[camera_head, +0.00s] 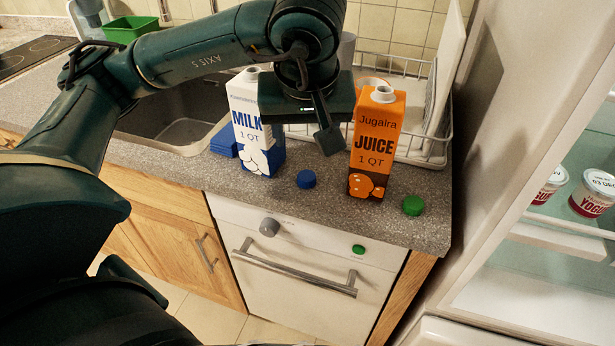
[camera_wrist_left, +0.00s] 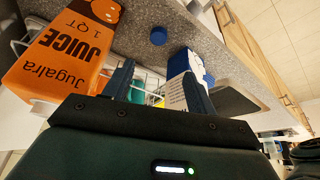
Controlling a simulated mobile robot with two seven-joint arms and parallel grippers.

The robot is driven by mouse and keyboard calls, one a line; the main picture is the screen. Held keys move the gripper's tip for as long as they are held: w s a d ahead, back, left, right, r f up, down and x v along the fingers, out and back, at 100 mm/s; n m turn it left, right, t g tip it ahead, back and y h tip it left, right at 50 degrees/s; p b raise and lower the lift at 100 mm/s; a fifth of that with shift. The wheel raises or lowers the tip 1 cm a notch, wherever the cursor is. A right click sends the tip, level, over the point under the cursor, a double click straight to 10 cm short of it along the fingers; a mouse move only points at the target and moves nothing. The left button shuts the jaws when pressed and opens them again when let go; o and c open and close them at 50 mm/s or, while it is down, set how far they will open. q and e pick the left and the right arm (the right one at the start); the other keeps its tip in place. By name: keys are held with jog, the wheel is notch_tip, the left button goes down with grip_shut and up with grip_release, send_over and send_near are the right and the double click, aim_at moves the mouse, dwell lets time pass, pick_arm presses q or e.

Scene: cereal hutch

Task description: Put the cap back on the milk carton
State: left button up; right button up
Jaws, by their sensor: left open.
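The white and blue milk carton (camera_head: 247,120) stands upright on the grey counter, its top spout bare. It also shows in the left wrist view (camera_wrist_left: 185,65). A blue cap (camera_head: 306,179) lies on the counter near the front edge, between the milk and the juice; the left wrist view shows it too (camera_wrist_left: 158,36). My left gripper (camera_head: 327,140) is open and empty above the counter, between the two cartons and apart from the cap. Its two fingers frame the gap in the left wrist view (camera_wrist_left: 157,88). My right gripper is not in view.
An orange juice carton (camera_head: 376,140) stands close right of my left gripper. A green cap (camera_head: 413,205) lies near the counter's right end. Behind are a wire dish rack (camera_head: 437,150) and a sink (camera_head: 170,118). An open fridge with yogurt cups (camera_head: 596,190) is at right.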

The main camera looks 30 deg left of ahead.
pick_arm(q)
jog(key=b, duration=0.2)
send_near(307, 176)
jog(key=shift+w+a+f, duration=0.25)
jog(key=shift+a+f, duration=0.1)
jog(key=shift+f, duration=0.15)
jog(key=shift+w+a+f, duration=0.25)
jog(key=shift+a+f, duration=0.1)
jog(key=shift+f, duration=0.2)
jog(key=shift+w+f, duration=0.1)
jog(key=shift+f, duration=0.15)
jog(key=x, duration=0.4)
jog(key=shift+d+f+p, duration=0.25)
jog(key=shift+p, duration=0.15)
jog(key=shift+f, duration=0.4)
jog(key=shift+c, duration=0.4)
jog(key=c, duration=1)
jog(key=shift+r, duration=0.1)
